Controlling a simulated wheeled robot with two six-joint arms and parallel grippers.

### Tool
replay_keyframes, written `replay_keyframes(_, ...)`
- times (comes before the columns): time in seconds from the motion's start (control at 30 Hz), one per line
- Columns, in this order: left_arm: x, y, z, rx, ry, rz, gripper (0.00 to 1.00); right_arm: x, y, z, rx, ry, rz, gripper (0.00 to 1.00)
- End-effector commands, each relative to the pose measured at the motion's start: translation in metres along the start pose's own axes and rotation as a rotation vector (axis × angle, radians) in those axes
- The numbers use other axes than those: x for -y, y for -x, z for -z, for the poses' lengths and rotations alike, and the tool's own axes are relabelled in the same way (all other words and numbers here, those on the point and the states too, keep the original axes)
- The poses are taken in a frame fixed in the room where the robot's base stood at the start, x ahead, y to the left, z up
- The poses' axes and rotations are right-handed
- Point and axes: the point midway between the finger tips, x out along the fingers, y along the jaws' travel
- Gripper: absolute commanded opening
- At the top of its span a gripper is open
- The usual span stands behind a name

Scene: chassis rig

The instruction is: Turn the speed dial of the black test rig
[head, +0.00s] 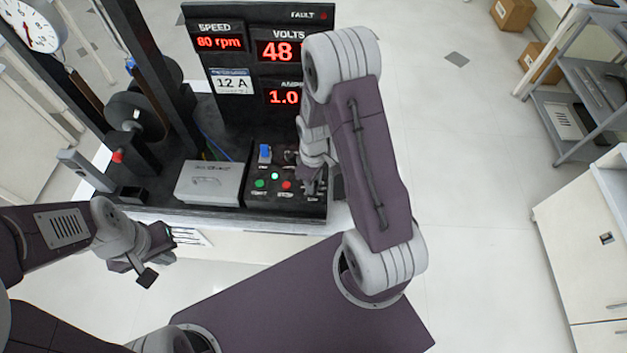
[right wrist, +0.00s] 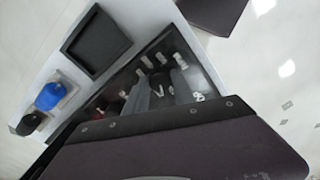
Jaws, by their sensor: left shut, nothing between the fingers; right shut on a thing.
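The black test rig (head: 222,130) stands at the top centre of the head view, with red displays reading SPEED 80 rpm, VOLTS 48 and 1.0 amps. Its sloped control panel (head: 258,199) carries a blue switch (head: 264,153), a green button (head: 260,184) and a red button (head: 286,185). My right gripper (head: 312,187) is down at the panel's right end, shut on the speed dial, which it mostly hides. The right wrist view shows the panel's white marks close up, partly covered by my arm. My left gripper (head: 147,274) is shut and empty, left of the rig's front edge.
A grey box (head: 211,182) lies left of the control panel. A black stand with a wheel (head: 135,115) and a round gauge (head: 32,28) are at the left. A grey shelf cart (head: 590,100) and white cabinets (head: 585,240) stand at the right. The floor between is clear.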

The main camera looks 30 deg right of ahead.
Motion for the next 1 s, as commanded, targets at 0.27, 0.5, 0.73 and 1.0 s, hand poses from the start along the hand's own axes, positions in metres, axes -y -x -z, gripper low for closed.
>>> replay_keyframes(0.27, 0.000, 0.005, 0.001, 0.000, 0.000, 0.000, 0.00, -0.001, 0.002, 0.002, -0.005, -0.259, -0.003, 0.00)
replay_keyframes(0.5, 0.000, 0.008, 0.001, 0.000, 0.000, 0.000, 0.00, -0.002, 0.002, 0.002, -0.005, -0.487, -0.003, 0.00)
replay_keyframes(0.73, 0.000, 0.010, 0.001, 0.000, 0.000, 0.000, 0.00, -0.002, 0.002, 0.002, -0.006, -0.701, -0.002, 0.00)
replay_keyframes(1.0, 0.000, 0.012, 0.001, 0.000, 0.000, 0.000, 0.00, -0.002, 0.002, 0.002, -0.007, -0.914, -0.002, 0.00)
